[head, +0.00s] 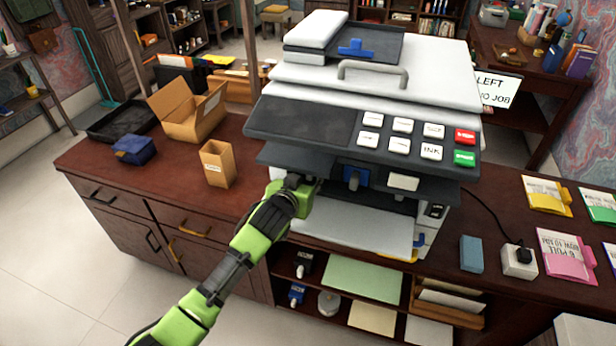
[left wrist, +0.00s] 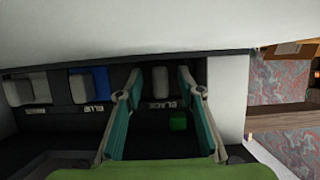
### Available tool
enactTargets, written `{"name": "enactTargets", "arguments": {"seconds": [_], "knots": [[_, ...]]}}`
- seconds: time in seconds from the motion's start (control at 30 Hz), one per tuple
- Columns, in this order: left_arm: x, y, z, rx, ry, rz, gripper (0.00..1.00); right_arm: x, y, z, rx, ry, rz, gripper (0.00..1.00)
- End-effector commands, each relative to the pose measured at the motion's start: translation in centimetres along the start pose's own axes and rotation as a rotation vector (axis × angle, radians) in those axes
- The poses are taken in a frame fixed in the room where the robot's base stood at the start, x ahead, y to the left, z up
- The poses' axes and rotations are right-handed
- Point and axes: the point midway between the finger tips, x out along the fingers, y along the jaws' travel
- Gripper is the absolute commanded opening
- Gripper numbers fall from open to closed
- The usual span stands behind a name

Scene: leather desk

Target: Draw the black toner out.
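The printer (head: 375,85) stands on the desk with its front bay open. In the left wrist view, a grey handle (left wrist: 160,79) sits above a label that seems to read BLACK; this is the black toner, in its slot. My left gripper (left wrist: 159,88) is open, with one finger on each side of that handle; I cannot tell whether they touch it. In the head view my left gripper (head: 303,186) is at the left end of the bay and hides the black toner. The blue toner (left wrist: 102,83) sits in the slot beside it, also visible in the head view (head: 357,175). My right gripper is not in view.
Another grey handle (left wrist: 25,91) is beyond the blue toner. The printer's overhanging control panel (head: 390,135) is just above the bay, and a paper tray (head: 355,228) is below. An open cardboard box (head: 193,115) and a small tan box (head: 217,165) stand left of the printer.

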Motion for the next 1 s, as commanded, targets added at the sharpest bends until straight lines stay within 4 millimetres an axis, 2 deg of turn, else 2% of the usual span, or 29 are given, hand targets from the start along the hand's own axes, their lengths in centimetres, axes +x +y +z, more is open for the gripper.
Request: {"name": "enactTargets", "arguments": {"seconds": [0.37,0.4,0.5,0.53,0.63,0.67,0.7,0.87,1.0], "knots": [[0.43,0.01,-0.02,0.000,0.001,0.000,0.35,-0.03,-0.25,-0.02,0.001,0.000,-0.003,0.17],[0.43,0.01,-0.01,0.000,0.001,0.000,0.30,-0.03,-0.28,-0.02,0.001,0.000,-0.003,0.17],[0.42,0.00,0.00,0.000,0.000,0.000,0.04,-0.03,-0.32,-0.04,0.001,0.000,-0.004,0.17],[0.42,-0.01,0.00,0.000,0.000,0.000,0.00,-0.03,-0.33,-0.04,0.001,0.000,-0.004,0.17],[0.42,0.00,0.00,0.000,0.000,0.000,0.00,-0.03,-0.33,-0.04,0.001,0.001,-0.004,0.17],[0.42,-0.01,0.01,0.000,0.000,0.000,0.07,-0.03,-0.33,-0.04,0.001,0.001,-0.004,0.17],[0.42,-0.01,0.01,0.000,0.000,0.000,0.00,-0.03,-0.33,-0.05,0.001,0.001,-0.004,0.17],[0.34,-0.01,0.03,0.000,0.000,0.000,0.00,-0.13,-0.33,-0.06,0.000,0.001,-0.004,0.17],[-0.47,-0.01,0.30,-0.002,-0.003,0.000,0.00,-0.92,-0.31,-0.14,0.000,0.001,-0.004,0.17]]}}
